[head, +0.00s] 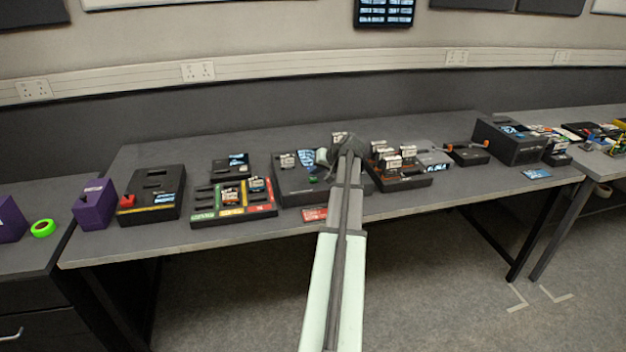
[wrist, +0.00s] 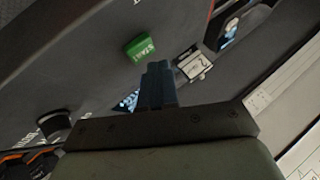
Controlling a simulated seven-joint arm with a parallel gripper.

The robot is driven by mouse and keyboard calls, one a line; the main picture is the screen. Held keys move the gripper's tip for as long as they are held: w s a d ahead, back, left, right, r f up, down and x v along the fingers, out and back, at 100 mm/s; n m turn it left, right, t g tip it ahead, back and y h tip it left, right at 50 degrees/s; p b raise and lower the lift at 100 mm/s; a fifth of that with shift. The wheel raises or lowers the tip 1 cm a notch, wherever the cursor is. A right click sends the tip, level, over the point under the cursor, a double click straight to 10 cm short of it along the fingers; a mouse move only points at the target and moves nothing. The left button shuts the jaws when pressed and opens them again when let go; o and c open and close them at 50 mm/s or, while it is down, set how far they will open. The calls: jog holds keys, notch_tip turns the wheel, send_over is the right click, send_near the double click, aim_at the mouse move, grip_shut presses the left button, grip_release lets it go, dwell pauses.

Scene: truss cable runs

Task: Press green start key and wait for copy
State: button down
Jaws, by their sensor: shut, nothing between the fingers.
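The green start key (wrist: 139,47), marked START, is on the dark top of the copier box (wrist: 75,60) in the wrist view. In the head view the key (head: 313,179) is a small green spot on the copier box (head: 292,193), left of my arm. My gripper (wrist: 158,72) is shut and empty, its fingertips just beside the key in the picture. I cannot tell whether they touch it. A white card (wrist: 193,65) sits in a slot near the fingers. The screen (wrist: 130,100) is partly hidden behind the fingers. My gripper (head: 322,156) is over the box in the head view.
A tray with coloured green, yellow and red sections (head: 233,213) stands left of the copier box. A rack of cards (head: 403,180) stands to its right. A red label (head: 314,214) lies at the table's front edge. A black box with a red part (head: 152,192) is further left.

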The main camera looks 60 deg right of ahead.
aim_at(315, 179)
jog(key=shift+r, duration=2.5)
